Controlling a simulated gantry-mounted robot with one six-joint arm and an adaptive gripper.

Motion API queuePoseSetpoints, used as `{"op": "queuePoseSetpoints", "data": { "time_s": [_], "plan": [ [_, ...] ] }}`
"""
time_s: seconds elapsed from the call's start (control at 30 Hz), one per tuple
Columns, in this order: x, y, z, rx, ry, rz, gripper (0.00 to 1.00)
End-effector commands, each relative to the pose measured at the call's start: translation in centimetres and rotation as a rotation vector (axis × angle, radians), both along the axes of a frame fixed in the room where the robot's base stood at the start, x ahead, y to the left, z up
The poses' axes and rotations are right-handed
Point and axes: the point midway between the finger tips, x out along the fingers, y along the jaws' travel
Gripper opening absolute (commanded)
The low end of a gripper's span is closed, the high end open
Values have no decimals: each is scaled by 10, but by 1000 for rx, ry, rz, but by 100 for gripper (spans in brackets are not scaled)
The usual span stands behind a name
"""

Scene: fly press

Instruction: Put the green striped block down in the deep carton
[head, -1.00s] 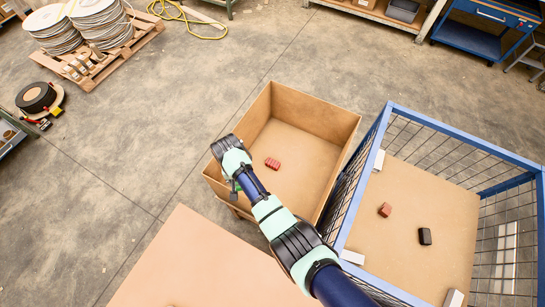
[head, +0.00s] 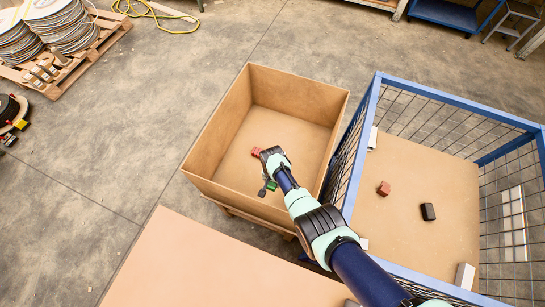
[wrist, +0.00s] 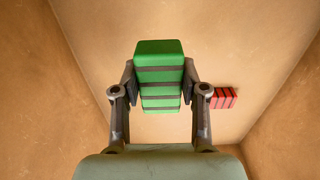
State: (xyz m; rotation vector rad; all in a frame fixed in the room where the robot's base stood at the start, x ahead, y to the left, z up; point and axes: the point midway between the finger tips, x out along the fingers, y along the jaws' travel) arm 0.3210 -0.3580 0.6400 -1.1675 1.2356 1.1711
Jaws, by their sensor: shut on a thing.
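The green striped block (wrist: 160,75) is held between the two fingers of my gripper (wrist: 160,90) in the wrist view. It is bright green with dark bands. In the head view a little of the green block (head: 271,186) shows by my gripper (head: 267,190), which is over the deep carton (head: 222,125). The brown carton wall (wrist: 65,110) also shows around the block in the wrist view. The block appears above the carton floor; the exact gap is hard to tell.
A red striped block (wrist: 223,98) lies on the carton floor, partly behind my arm in the head view (head: 256,151). A tan tabletop (head: 190,270) is in front.

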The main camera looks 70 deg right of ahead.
Motion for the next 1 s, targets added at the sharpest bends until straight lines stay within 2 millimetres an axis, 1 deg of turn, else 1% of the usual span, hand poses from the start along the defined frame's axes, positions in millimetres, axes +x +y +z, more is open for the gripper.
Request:
{"op": "queuePoseSetpoints", "data": {
  "time_s": [0.03,0.1,0.2,0.3,0.4,0.47,0.6,0.7,0.83,1.0],
  "plan": [
    [0,0,-29,1,1,0,6],
    [0,0,-47,0,1,1,6],
    [1,0,-63,0,0,1,6],
    [1,-1,-67,-2,-2,1,6],
    [1,-1,-66,-2,-2,1,6],
    [1,0,-70,-1,-1,1,6],
    [0,0,-98,0,0,1,6],
    [1,0,-112,0,0,1,6],
    [1,-1,-108,-1,-1,1,6],
    [1,0,-110,-1,-1,1,6]
  ]
}}
